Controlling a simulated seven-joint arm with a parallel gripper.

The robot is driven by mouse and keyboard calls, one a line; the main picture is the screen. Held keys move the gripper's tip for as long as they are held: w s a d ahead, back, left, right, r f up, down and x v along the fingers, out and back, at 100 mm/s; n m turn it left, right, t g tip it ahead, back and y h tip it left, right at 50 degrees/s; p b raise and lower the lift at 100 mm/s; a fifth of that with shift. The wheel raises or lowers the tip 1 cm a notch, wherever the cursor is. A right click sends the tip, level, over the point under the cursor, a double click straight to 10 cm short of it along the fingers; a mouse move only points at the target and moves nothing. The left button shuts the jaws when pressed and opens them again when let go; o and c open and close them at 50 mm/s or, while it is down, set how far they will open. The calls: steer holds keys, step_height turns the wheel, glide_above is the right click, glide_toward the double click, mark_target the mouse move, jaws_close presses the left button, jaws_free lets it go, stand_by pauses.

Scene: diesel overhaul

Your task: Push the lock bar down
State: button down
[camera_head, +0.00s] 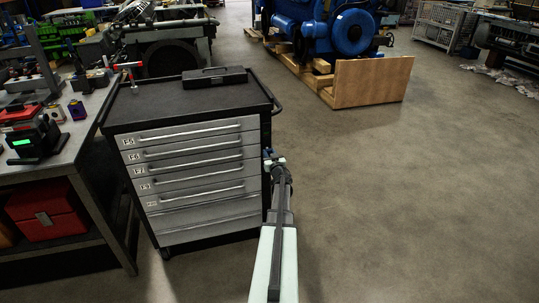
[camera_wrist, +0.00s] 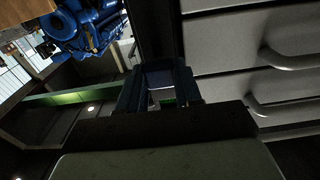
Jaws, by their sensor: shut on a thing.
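The grey tool cabinet (camera_head: 205,172) has a stack of drawers, all shut. My gripper (camera_head: 270,156) is at its right front edge, level with the middle drawers. In the wrist view, the two blue fingers of my gripper (camera_wrist: 160,93) straddle the end of a dark upright strip, which looks like the lock bar (camera_wrist: 157,35), running beside the drawer fronts. The fingers are shut on it. The exact contact is dark and partly hidden by the fingers. In the head view the bar is hidden behind my gripper and arm.
A workbench (camera_head: 75,150) stands close on the left. A blue engine (camera_head: 330,28) on wooden supports is behind. The floor to the right is clear.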

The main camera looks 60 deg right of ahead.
steer(key=shift+f, duration=1.25)
steer(key=c, duration=0.8)
jaws_free()
steer(key=shift+o, duration=0.2)
steer(key=v, duration=1.3)
steer(key=shift+s+a, duration=0.25)
steer(key=shift+s, duration=0.05)
